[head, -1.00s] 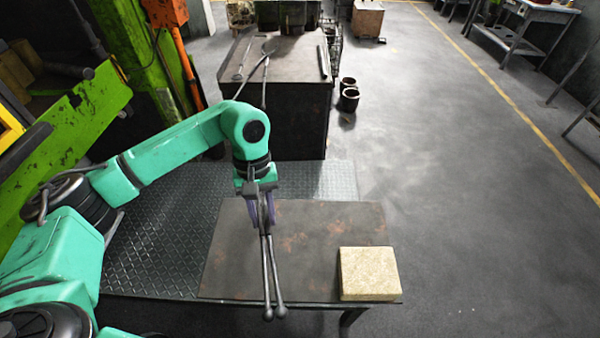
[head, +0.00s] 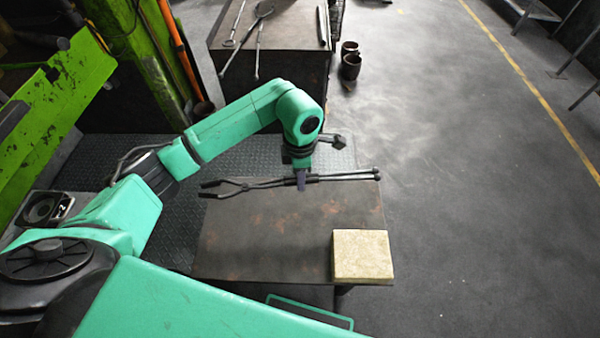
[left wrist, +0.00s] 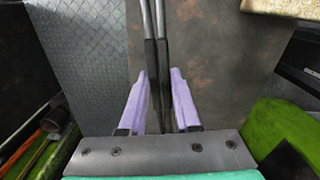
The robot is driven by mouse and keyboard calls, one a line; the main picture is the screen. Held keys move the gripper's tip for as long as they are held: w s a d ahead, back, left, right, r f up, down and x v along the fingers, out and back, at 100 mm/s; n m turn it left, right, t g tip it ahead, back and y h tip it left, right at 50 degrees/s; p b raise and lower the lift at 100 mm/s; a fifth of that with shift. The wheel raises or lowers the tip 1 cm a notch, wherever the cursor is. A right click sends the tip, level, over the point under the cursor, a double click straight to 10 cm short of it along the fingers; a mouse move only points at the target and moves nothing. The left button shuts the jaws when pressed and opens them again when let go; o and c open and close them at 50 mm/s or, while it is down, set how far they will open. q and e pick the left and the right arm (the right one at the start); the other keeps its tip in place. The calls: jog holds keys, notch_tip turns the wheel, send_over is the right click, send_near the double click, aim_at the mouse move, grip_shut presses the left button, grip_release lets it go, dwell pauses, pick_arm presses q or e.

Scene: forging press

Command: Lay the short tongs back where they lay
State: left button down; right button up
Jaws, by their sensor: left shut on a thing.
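The short tongs (head: 345,177) are dark metal. In the head view they lie level across the far edge of the rusty dark table (head: 240,245), jaws to the left and slightly spread, handle ends to the right. My left gripper (head: 301,186) points down and is shut on them near their middle. In the left wrist view the purple fingers (left wrist: 160,85) stand on both sides of the two dark rods (left wrist: 155,55). Whether the tongs touch the table or hang just above it I cannot tell. My right gripper is not in view.
A pale yellowish block (head: 362,256) sits at the table's near right corner. Most of the tabletop is bare. A dark bench (head: 290,30) behind carries longer tools (head: 258,35). Two small pots (head: 350,66) stand on the floor beside it. A green machine frame (head: 60,95) is at the left.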

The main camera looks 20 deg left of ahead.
aim_at(300, 196)
pick_arm(q)
notch_tip(300, 196, down, 6)
jog(key=b, duration=0.4)
jog(key=shift+f+b, duration=0.15)
jog(key=shift+b, duration=0.15)
jog(key=shift+s, duration=0.1)
jog(key=c, duration=1)
grip_release()
jog(key=shift+o, duration=0.5)
jog(key=shift+o, duration=0.4)
